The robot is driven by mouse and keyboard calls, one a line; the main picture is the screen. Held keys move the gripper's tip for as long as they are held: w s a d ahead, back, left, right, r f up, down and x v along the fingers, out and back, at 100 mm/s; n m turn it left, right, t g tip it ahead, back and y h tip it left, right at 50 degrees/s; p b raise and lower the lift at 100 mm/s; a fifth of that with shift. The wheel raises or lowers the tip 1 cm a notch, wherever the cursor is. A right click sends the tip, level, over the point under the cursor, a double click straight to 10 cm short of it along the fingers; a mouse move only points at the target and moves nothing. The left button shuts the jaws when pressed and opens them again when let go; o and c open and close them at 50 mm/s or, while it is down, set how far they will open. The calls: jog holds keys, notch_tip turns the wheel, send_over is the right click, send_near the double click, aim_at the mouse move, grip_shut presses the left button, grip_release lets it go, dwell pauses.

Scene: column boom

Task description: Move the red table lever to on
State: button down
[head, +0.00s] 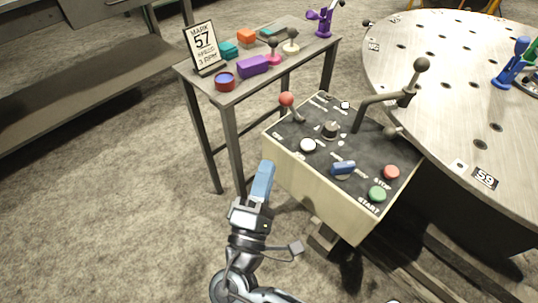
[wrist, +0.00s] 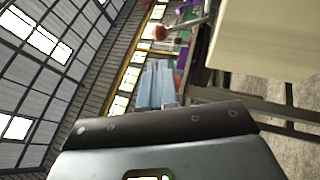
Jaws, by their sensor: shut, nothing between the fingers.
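The red table lever (head: 287,99) is a red ball on a thin stem at the left back of the control box's dark panel (head: 318,165). Its stem leans up and left, and a small white label lies at the panel's left edge near it. The red ball also shows in the wrist view (wrist: 160,32), above the fingertips. My gripper (head: 266,166) has blue fingers, shut and empty. It stands in front of the box's left side, below the lever and apart from it. The shut fingers (wrist: 155,64) show in the wrist view too.
The panel also bears a black-knobbed crank (head: 421,65), a blue switch (head: 342,168), a red button (head: 391,172) and a green button (head: 377,194). A side table (head: 235,97) with coloured blocks stands behind left. A large round table (head: 450,110) stands right.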

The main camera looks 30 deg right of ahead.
aim_at(288, 100)
jog(key=p+x, duration=0.1)
jog(key=x, duration=1.1)
jog(key=shift+w+d, duration=0.1)
jog(key=shift+w, duration=0.1)
jog(key=shift+r, duration=0.1)
jog(key=r+p, duration=0.1)
jog(key=d+r+m+g+p, duration=0.1)
jog(key=p, duration=0.1)
jog(key=shift+w, duration=0.15)
jog(key=w+d+r+m+g+y+p, duration=0.2)
jog(key=w+d+m+g+y+p, duration=0.1)
jog(key=d+p, duration=0.7)
jog(key=g+y+p, duration=0.1)
jog(key=y+p, duration=0.1)
jog(key=p, duration=0.1)
jog(key=shift+w+d+g+y, duration=0.2)
jog(key=shift+d+g+y, duration=0.1)
jog(key=shift+d+g, duration=0.1)
jog(key=shift+d+m, duration=0.2)
jog(key=shift+m, duration=0.1)
jog(key=shift+r+p, duration=0.15)
jog(key=shift+p, duration=0.15)
